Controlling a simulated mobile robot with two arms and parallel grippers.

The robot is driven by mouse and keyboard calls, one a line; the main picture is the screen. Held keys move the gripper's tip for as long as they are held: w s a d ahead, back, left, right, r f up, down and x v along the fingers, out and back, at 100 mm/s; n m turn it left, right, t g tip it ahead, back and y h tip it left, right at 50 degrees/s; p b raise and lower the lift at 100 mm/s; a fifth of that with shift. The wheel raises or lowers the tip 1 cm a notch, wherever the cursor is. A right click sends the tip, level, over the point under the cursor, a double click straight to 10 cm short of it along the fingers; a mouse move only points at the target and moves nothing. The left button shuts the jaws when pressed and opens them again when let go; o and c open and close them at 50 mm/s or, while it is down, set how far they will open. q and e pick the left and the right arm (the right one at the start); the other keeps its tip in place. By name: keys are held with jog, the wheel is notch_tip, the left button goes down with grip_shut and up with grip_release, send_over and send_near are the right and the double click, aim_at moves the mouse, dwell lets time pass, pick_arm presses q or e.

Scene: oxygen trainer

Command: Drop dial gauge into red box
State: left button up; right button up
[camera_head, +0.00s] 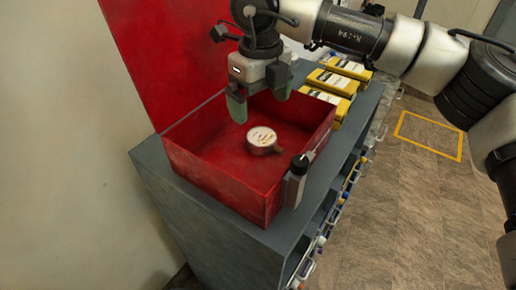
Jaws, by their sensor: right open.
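The red box (215,187) stands on a grey cabinet with its red lid raised at the back. The dial gauge (261,139), round with a white face and a short brass-coloured stem, is inside the box, face up. It looks to be on the box floor. My right gripper (258,103) is open and empty above the box, pointing down. Its greenish fingers are apart, a little above and behind the gauge, and do not touch it. My left gripper is not in view.
A dark latch or handle (296,178) sticks up at the box's front right corner. Several yellow-and-white packages (333,83) lie on the cabinet top (176,186) behind the box. A wall is close on the left. Open tiled floor (400,215) lies to the right.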

notch_tip(320, 180, up, 11)
jog(key=b, duration=0.2)
jog(key=shift+f+b, duration=0.2)
jog(key=shift+b, duration=0.1)
